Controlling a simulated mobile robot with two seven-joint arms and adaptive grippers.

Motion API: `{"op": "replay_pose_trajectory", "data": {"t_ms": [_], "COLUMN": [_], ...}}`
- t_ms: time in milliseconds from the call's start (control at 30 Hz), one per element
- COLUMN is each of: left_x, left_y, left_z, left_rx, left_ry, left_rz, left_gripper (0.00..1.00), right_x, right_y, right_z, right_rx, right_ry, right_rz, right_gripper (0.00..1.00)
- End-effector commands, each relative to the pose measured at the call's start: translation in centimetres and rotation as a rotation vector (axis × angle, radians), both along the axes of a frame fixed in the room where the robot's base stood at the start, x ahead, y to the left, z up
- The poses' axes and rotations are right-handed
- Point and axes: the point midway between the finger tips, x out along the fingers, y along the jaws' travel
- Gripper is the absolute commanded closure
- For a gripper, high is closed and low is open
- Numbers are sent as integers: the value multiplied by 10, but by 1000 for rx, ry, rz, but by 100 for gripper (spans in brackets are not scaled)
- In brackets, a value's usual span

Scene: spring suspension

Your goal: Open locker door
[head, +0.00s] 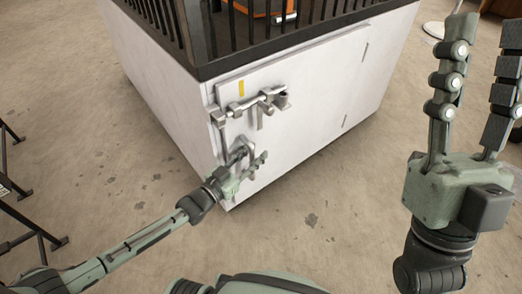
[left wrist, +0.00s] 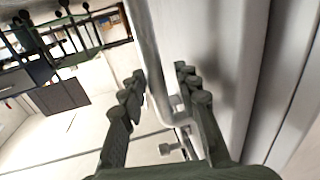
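The white locker door (head: 310,95) is on the front of a box-shaped locker and looks shut. A metal slide bolt (head: 245,106) is mounted at its upper left. A metal handle (head: 241,151) is below the bolt. My left gripper (head: 250,168) is at this handle. In the left wrist view the handle bar (left wrist: 148,50) runs between the two spread fingers of my left gripper (left wrist: 160,78). The left finger is close to the bar and a gap shows beside the right finger. My right gripper (head: 484,30) is raised at the right, open and empty.
A dark railing (head: 250,35) stands on top of the locker. Black metal legs (head: 35,225) of some furniture are at the left edge. The concrete floor (head: 320,220) in front of the locker is clear.

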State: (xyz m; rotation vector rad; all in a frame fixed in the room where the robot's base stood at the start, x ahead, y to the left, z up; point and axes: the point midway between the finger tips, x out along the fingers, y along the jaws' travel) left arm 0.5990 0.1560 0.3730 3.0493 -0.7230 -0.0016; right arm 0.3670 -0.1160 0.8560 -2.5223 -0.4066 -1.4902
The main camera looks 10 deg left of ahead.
Motion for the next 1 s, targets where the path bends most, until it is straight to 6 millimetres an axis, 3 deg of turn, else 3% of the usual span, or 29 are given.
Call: {"op": "replay_pose_trajectory", "data": {"t_ms": [200, 500, 767, 1000], "left_x": [21, 24, 24, 24], "left_y": [-11, -13, -13, -13], "left_z": [-1, 0, 0, 0], "left_rx": [0, 0, 0, 0], "left_ry": [0, 1, 1, 1], "left_rz": [0, 0, 0, 0], "left_gripper": [68, 68, 98, 100], "right_x": [-11, -13, -13, -13], "right_y": [-5, -6, -6, -6], "right_z": [1, 3, 3, 2], "right_rx": [23, 27, 27, 27], "right_ry": [-74, -86, -86, -85], "right_rz": [-6, -6, -6, -6], "right_gripper": [60, 60, 60, 60]}}
